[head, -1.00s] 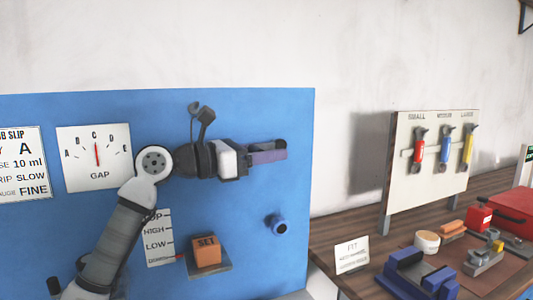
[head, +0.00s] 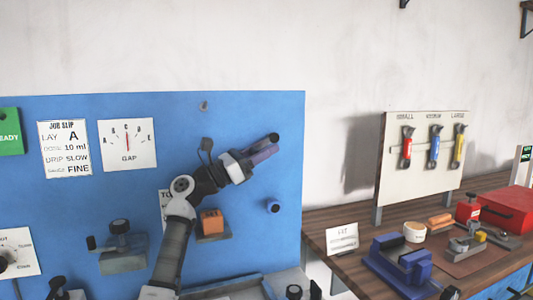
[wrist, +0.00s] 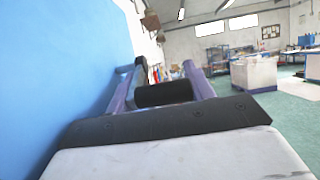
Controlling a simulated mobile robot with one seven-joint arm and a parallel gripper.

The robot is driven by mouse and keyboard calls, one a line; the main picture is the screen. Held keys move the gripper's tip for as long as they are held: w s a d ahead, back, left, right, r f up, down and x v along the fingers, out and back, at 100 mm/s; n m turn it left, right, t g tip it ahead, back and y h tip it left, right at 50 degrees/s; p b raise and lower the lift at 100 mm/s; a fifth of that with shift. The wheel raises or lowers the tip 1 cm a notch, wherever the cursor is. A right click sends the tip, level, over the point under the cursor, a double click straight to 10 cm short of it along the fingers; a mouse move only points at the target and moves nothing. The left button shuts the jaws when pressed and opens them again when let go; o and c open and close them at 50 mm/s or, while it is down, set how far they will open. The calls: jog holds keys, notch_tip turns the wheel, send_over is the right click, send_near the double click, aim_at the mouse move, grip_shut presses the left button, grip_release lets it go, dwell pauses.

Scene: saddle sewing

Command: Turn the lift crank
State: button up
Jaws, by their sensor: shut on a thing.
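My gripper (head: 264,152), with purple fingers, is raised in front of the right part of the blue panel (head: 240,115). In the wrist view its fingers (wrist: 165,92) are shut on a black cylindrical grip (wrist: 165,92), which lies crosswise between them. This looks like the crank handle; in the head view a dark end (head: 273,138) shows beside the fingertips. A grey-blue bar (wrist: 128,80) shows left of the grip in the wrist view. A round blue-dark knob (head: 273,206) sits on the panel below the gripper; I cannot tell whether it joins the grip. My arm partly hides the level scale (head: 164,203).
An orange SET block (head: 211,221) on a grey base is close under my arm. A GAP dial (head: 127,145) and job slip (head: 63,149) are up left. At right stands a wooden bench (head: 315,225) with a blue clamp-like tool (head: 400,265) and a tool board (head: 400,185).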

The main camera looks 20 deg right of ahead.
jog(key=shift+s+d+f+g+h+b, duration=0.25)
jog(key=shift+g+h+b, duration=0.15)
jog(key=shift+h+b, duration=0.25)
jog(key=o, duration=1)
jog(key=shift+o, duration=1.1)
jog(key=shift+s+a+r, duration=0.15)
jog(key=shift+r, duration=0.05)
